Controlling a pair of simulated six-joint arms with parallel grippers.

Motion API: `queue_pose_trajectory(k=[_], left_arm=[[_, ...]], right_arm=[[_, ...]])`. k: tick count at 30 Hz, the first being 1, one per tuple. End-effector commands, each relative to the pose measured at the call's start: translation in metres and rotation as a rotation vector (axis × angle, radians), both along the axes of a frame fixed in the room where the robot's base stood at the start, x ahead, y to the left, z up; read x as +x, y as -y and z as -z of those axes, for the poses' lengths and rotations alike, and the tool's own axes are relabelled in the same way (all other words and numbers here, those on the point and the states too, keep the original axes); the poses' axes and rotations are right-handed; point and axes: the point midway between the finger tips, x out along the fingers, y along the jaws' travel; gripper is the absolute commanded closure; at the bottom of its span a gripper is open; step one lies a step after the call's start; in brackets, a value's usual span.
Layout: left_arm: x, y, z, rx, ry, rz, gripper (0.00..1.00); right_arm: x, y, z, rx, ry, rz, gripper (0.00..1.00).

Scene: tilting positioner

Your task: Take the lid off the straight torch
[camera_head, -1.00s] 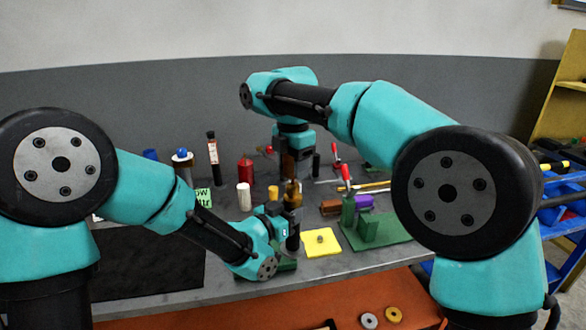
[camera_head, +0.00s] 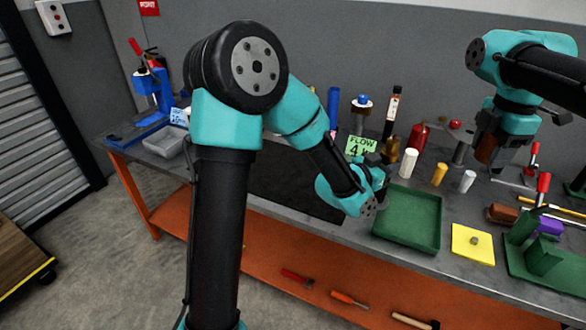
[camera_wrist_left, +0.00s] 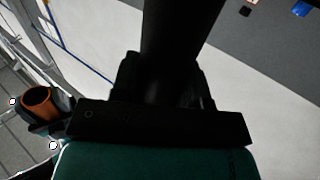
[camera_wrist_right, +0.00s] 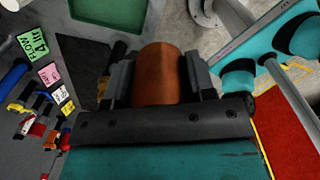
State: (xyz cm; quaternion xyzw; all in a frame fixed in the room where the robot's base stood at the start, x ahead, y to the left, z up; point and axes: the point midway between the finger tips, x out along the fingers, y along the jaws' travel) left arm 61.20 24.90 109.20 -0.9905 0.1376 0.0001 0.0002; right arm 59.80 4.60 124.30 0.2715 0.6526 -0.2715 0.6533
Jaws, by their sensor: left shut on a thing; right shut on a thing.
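My left gripper (camera_head: 380,175) is at the left edge of the green tray in the head view. In the left wrist view it is shut on a black cylindrical piece (camera_wrist_left: 182,40), which looks like the torch's body; its far end is out of frame. My right gripper (camera_head: 488,140) is well to the right, raised above the bench. It is shut on a brown cylindrical piece (camera_wrist_right: 160,72), which looks like the torch's lid and also shows below the jaws in the head view (camera_head: 485,150). The two held pieces are apart.
The green tray (camera_head: 434,247) looks empty. A yellow pad (camera_head: 460,243) and a green fixture (camera_head: 540,262) stand to its right. White (camera_head: 408,162) and yellow (camera_head: 440,174) cylinders, a red bottle (camera_head: 417,138) and a FLOW card (camera_head: 360,146) stand behind. A dark mat (camera_head: 290,188) lies left.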

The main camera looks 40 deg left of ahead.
Motion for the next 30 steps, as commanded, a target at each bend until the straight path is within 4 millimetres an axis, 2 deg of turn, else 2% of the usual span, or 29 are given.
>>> queue_pose_trajectory(k=[1, 8, 14, 18, 24, 30], left_arm=[[-0.003, -0.023, 0.001, -0.001, 0.003, -0.046, 1.00], [-0.023, -0.110, 0.011, 0.000, 0.003, -0.240, 1.00], [-0.051, -0.183, 0.019, 0.000, 0.003, -0.412, 1.00], [-0.077, -0.231, 0.024, 0.001, 0.004, -0.532, 1.00], [-0.112, -0.282, 0.028, 0.001, 0.005, -0.670, 1.00], [-0.127, -0.301, 0.030, 0.000, 0.004, -0.726, 1.00]], right_arm=[[0.000, 0.000, 0.000, 0.000, 0.000, 0.000, 0.78], [0.000, 0.000, 0.000, 0.000, 0.000, 0.000, 0.78], [0.000, 0.000, 0.000, 0.000, 0.000, 0.000, 0.78], [0.000, 0.000, 0.000, 0.000, 0.000, 0.000, 0.78], [0.000, 0.000, 0.000, 0.000, 0.000, 0.000, 0.78], [0.000, 0.000, 0.000, 0.000, 0.000, 0.000, 0.78]])
